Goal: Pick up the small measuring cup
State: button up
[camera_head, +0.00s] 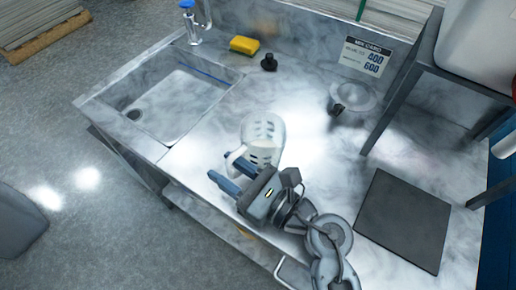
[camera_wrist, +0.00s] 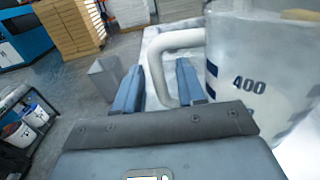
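A pale translucent measuring cup (camera_head: 264,134) stands on the marbled counter near its front middle. In the wrist view the cup (camera_wrist: 262,75) fills the right side, with "400" marked on its wall. Its white looped handle (camera_wrist: 177,40) lies between the two blue fingers of my gripper (camera_wrist: 158,88), with a gap to each finger. In the head view my gripper (camera_head: 227,171) is at the handle side of the cup, in front of and to the left of its base.
A sink (camera_head: 178,103) is at the left. A yellow sponge (camera_head: 244,45), a small black object (camera_head: 269,62) and a round metal vessel (camera_head: 352,97) stand farther back. A dark flat plate (camera_head: 403,220) and a raised stand (camera_head: 405,80) are at the right.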

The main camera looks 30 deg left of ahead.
jog(key=shift+c, duration=0.3)
grip_shut()
jog(key=shift+r, duration=0.15)
dwell(0.3)
